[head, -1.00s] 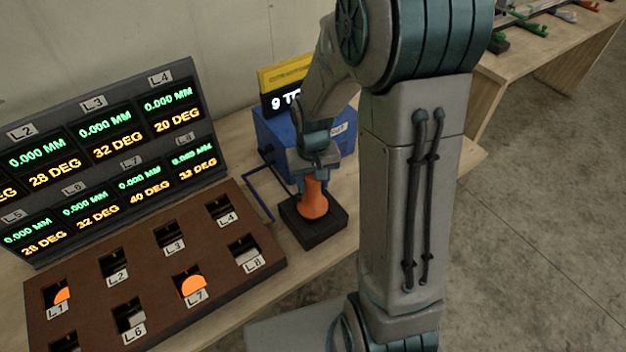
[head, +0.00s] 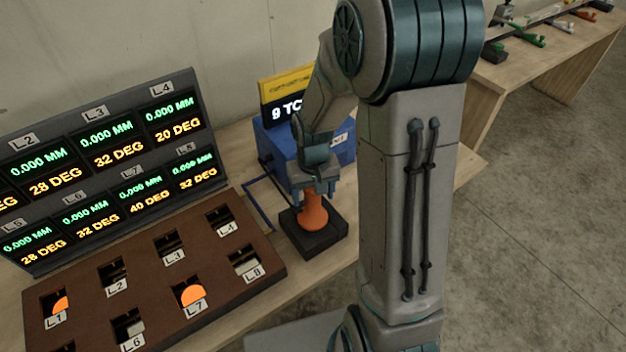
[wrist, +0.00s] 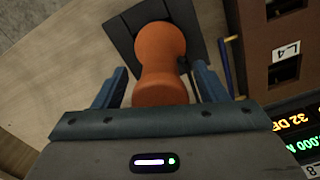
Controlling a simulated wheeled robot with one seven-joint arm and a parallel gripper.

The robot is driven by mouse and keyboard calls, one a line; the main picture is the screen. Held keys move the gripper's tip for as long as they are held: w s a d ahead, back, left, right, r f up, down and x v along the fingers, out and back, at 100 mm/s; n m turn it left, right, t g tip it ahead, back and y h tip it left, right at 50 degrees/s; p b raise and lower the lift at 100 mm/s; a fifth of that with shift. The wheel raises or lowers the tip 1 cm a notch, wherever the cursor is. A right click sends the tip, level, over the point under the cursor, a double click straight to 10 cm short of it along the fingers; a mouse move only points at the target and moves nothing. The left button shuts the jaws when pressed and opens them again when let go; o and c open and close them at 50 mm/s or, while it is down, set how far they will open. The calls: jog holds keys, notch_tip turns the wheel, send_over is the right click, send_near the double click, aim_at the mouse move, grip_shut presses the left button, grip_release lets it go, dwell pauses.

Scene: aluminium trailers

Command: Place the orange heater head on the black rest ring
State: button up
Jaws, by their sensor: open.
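The orange heater head (head: 314,213) stands upright on a dark square block (head: 322,240) on the wooden bench. The black rest ring cannot be told apart from that block. My gripper (head: 317,190) is open, with its fingers on either side of the heater head's upper part. In the wrist view the heater head (wrist: 160,60) sits between the two spread fingers of my gripper (wrist: 162,85), with gaps at both sides. The block (wrist: 125,30) shows beyond it.
A brown panel with labelled openings (head: 140,262) and a black display board (head: 100,150) stand left of the block. A blue box (head: 275,145) is behind it, with a blue cable (head: 255,212) beside. Another bench (head: 550,55) is at the far right.

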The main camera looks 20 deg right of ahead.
jog(key=shift+w+r, duration=0.1)
jog(key=shift+r, duration=0.35)
notch_tip(320, 180, up, 10)
jog(key=shift+r+b, duration=0.1)
jog(key=shift+b, duration=0.85)
jog(key=shift+s+r, duration=0.3)
jog(key=shift+r, duration=0.35)
jog(key=s+r+t, duration=0.2)
jog(key=s, duration=0.4)
jog(key=s+r+t, duration=0.1)
jog(key=s+r, duration=0.1)
jog(key=s, duration=0.5)
jog(key=shift+s+r+t, duration=0.25)
jog(key=shift+s+t, duration=0.05)
jog(key=shift+t, duration=0.1)
